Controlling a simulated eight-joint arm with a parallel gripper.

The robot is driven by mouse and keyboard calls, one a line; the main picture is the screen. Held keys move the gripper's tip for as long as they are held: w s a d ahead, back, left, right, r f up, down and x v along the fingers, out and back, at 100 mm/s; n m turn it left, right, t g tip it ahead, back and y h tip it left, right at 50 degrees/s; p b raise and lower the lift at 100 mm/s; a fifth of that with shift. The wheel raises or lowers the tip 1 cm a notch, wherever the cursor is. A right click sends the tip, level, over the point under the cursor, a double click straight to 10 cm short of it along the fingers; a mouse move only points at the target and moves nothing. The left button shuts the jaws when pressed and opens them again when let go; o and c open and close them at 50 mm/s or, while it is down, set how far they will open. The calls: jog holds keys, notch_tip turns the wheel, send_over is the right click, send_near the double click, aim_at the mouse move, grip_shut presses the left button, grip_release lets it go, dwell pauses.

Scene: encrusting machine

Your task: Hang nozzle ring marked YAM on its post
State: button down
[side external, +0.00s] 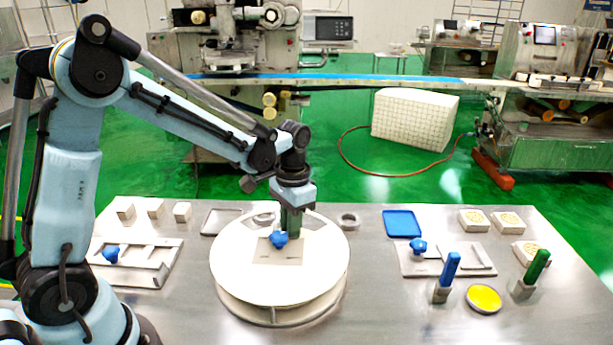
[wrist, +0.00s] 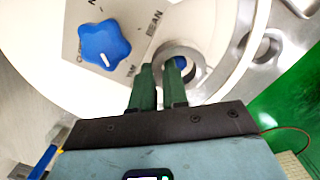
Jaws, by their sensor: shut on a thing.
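My gripper (side external: 291,222) points down over the round white turntable (side external: 235,262). In the wrist view its two green fingers (wrist: 160,82) are closed on the wall of a grey metal ring (wrist: 197,74), one finger inside its opening and one outside. No marking can be read on this ring, and it does not show clearly in the side view. Beside it is a plate (side external: 290,255) with a blue star knob (side external: 279,240), also in the wrist view (wrist: 103,44), and lettering that seems to include BEAN and YAM. A small blue patch shows through the ring. I cannot make out a post.
Further right are a blue tray (side external: 402,223), a second knob plate (side external: 447,262), blue (side external: 450,268) and green (side external: 537,266) upright handles, and a yellow dish (side external: 484,298).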

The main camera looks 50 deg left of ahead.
jog(key=f, duration=0.2)
jog(key=f+t, duration=0.1)
jog(key=shift+s+a+f, duration=0.15)
jog(key=shift+s+a, duration=0.1)
jog(key=shift+a, duration=0.1)
jog(key=c, duration=1.2)
grip_release()
jog(key=shift+c, duration=1)
jog(key=shift+s+r, duration=0.15)
jog(key=shift+r, duration=1.9)
jog(key=shift+o, duration=0.9)
jog(key=shift+r, duration=0.5)
jog(key=shift+d+r, duration=0.15)
jog(key=shift+r, duration=1.35)
